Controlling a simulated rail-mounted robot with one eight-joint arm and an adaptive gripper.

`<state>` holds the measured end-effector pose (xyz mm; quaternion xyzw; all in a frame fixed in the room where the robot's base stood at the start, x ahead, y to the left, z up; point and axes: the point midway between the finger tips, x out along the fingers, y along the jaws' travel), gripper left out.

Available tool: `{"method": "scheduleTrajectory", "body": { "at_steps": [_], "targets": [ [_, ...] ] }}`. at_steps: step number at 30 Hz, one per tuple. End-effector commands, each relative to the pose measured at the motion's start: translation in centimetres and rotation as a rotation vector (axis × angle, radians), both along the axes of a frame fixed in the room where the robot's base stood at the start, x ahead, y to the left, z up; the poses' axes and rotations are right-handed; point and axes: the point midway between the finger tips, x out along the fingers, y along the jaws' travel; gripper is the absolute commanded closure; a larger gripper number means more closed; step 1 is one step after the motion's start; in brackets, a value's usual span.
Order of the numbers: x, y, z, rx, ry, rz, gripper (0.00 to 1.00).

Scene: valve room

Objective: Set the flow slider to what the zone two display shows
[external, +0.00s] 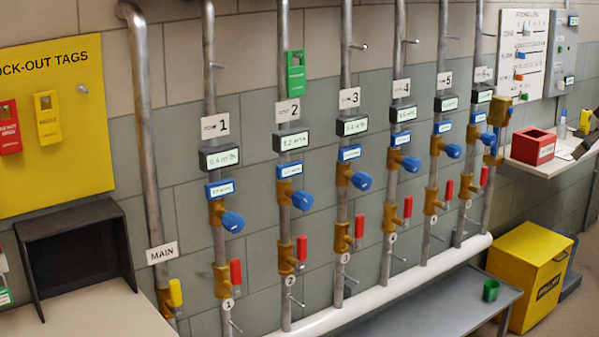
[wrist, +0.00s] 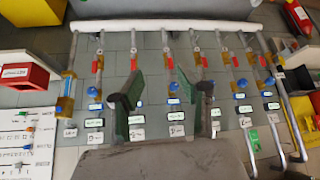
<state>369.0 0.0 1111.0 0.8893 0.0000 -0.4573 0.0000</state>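The zone two display (external: 291,141) is a dark box with a pale screen on the second numbered pipe. Its reading is too small to read surely; it may start with 1.2. It also shows upside down in the wrist view (wrist: 241,109). A white log board (external: 522,52) hangs at the far right, with rows of sliders: a pale knob on top, a blue knob (external: 520,55) in the middle, an orange knob below. The row labels are too small to read surely. The board also shows at the lower left in the wrist view (wrist: 20,152). My gripper (wrist: 162,98) is open and empty, apart from the board.
Vertical pipes with blue knobs and red levers line the wall. A red box (external: 532,147) sits on a shelf below the board. A grey panel (external: 562,50) hangs beside the board. A yellow bin (external: 528,275) and a low grey bench with a green cup (external: 490,290) stand below.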

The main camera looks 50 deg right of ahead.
Motion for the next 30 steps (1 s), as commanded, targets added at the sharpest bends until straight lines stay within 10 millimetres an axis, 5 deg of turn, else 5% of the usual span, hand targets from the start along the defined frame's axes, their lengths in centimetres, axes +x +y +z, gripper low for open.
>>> {"method": "scheduleTrajectory", "body": {
  "at_steps": [7, 16, 23, 30],
  "targets": [
    [2.2, -0.4, 1.7, 0.025, -0.008, 0.004, 0.65],
    [11.0, -3.4, 7.0, 0.109, -0.067, 0.029, 0.65],
    [18.3, -8.0, 10.3, 0.157, -0.149, 0.038, 0.65],
    [25.4, -15.2, 12.8, 0.187, -0.257, 0.038, 0.65]
  ]
}}
